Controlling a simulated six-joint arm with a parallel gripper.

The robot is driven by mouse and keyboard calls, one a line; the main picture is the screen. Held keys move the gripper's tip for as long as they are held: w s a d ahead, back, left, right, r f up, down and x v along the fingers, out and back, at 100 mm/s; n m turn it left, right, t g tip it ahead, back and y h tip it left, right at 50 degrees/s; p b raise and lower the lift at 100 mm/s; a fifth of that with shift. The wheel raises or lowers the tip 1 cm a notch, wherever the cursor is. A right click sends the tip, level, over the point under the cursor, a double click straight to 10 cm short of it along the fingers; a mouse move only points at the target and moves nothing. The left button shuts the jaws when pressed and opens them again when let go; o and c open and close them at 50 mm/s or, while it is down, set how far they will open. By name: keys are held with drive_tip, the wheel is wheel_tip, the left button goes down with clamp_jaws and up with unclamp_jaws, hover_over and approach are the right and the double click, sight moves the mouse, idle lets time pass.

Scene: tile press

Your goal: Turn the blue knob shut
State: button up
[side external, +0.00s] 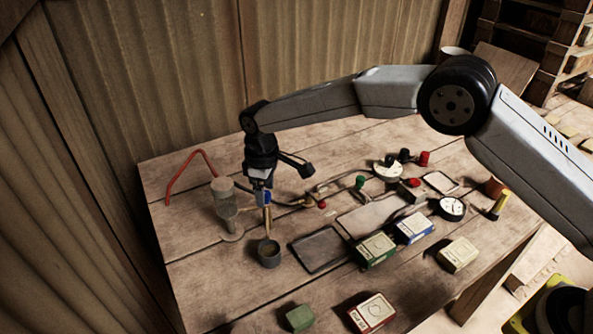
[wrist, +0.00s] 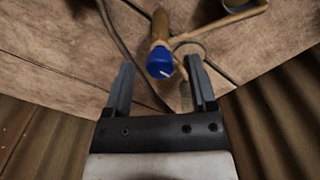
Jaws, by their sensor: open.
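The blue knob (wrist: 160,63) shows in the wrist view between and just beyond my open fingertips. It has a white mark on its lower right and sits at the end of a brass-coloured pipe. My gripper (wrist: 159,78) is open, one finger on each side of the knob, with gaps visible on both sides. In the side view my gripper (side external: 262,186) points down over the left part of the table, and the blue knob (side external: 267,197) is partly hidden at its tips. I cannot tell the exact height between fingertips and knob.
A red bent tube (side external: 188,171) rises at the back left. A dark tray (side external: 320,249) and several boxes lie to the right. The front left table is clear.

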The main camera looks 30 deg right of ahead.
drive_tip(key=shift+f, duration=0.1)
clamp_jaws()
